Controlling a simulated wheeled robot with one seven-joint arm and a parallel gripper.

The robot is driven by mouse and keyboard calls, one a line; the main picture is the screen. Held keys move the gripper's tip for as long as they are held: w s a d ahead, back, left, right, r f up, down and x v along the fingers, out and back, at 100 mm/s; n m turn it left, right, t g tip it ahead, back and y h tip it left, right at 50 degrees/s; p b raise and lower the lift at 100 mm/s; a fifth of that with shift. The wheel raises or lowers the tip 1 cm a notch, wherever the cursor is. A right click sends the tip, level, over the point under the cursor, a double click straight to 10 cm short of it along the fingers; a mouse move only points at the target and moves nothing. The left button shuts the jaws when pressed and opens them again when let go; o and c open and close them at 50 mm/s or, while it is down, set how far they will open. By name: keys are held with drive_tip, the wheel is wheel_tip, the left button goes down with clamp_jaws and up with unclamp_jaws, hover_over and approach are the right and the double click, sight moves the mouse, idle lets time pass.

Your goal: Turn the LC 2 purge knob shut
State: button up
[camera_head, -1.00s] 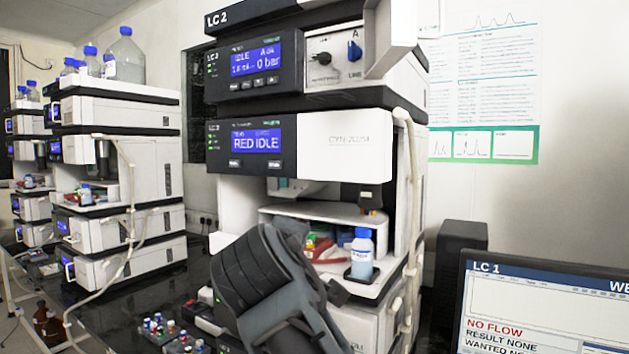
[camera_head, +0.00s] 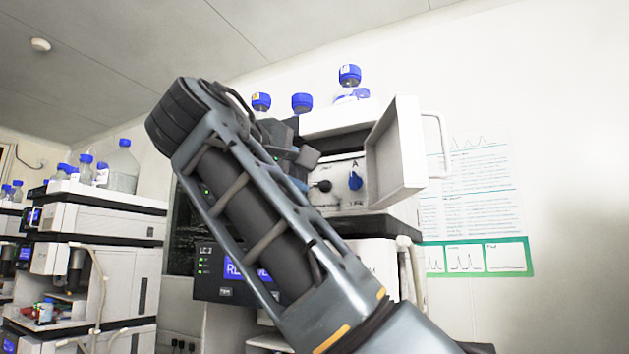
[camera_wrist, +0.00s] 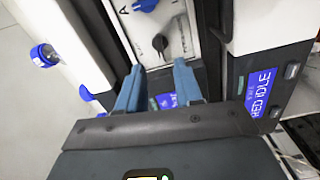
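The LC 2 purge knob, which I take to be the small black knob (camera_head: 323,186), sits on the white panel of the upper LC 2 module, left of a blue knob (camera_head: 355,180). In the wrist view the black knob (camera_wrist: 160,44) lies just beyond my fingertips, with the blue knob (camera_wrist: 146,4) past it at the top edge. My gripper (camera_wrist: 158,68) is open, its two blue fingers apart and nothing between them. The fingertips look short of the black knob, not touching it. In the head view my arm hides the module's display.
An open white door (camera_head: 398,150) stands out right of the knob panel. Blue-capped bottles (camera_head: 349,76) stand on top of LC 2. The lower module's display (camera_head: 232,268) is partly behind my arm. Another instrument stack (camera_head: 90,225) stands at the left.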

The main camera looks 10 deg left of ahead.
sight(319, 184)
drive_tip(key=shift+p+x, duration=0.95)
drive_tip(key=shift+x, duration=2.25)
drive_tip(key=shift+f, duration=0.1)
drive_tip(key=shift+c, duration=0.5)
clamp_jaws()
